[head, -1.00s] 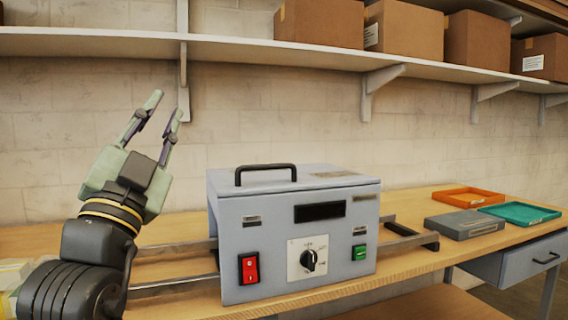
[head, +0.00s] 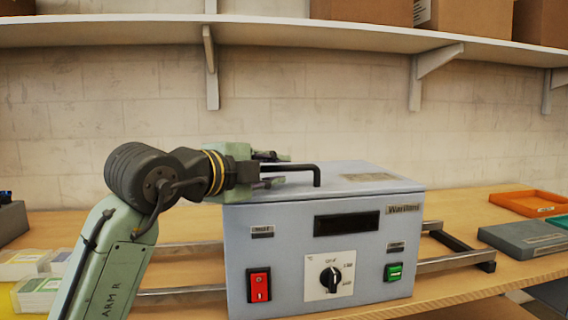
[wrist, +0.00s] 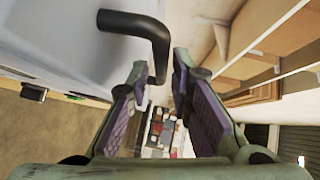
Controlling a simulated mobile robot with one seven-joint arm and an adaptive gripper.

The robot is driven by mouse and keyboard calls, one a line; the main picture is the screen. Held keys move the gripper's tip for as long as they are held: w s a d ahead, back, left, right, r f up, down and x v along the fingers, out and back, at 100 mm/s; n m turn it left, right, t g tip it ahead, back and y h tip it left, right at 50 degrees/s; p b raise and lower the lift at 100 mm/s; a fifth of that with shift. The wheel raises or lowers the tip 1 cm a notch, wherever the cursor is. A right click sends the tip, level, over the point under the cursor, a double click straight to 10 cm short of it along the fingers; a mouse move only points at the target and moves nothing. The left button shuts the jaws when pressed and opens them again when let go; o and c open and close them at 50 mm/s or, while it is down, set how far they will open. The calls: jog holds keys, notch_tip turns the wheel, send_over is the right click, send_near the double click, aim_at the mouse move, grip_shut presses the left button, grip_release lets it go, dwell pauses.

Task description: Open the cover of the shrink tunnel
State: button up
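The shrink tunnel (head: 330,240) is a grey-blue box on the wooden table, with its cover (head: 372,178) down and closed. A black bar handle (head: 310,170) stands on the cover. My gripper (head: 278,168) is level with the handle, at its left part, and hides that part in the head view. In the wrist view my gripper (wrist: 160,68) is open, with purple-padded fingers apart.
The tunnel front has a red switch (head: 259,285), a dial (head: 331,279) and a green switch (head: 394,272). Metal rails (head: 458,262) run out at both sides. A shelf (head: 120,30) with boxes hangs above.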

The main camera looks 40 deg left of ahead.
aim_at(280, 169)
jog(key=shift+w+a+f, duration=0.1)
jog(key=shift+w+f, duration=0.05)
jog(key=shift+w, duration=0.7)
jog(key=shift+w+f, duration=0.1)
jog(key=shift+w, duration=0.7)
grip_shut()
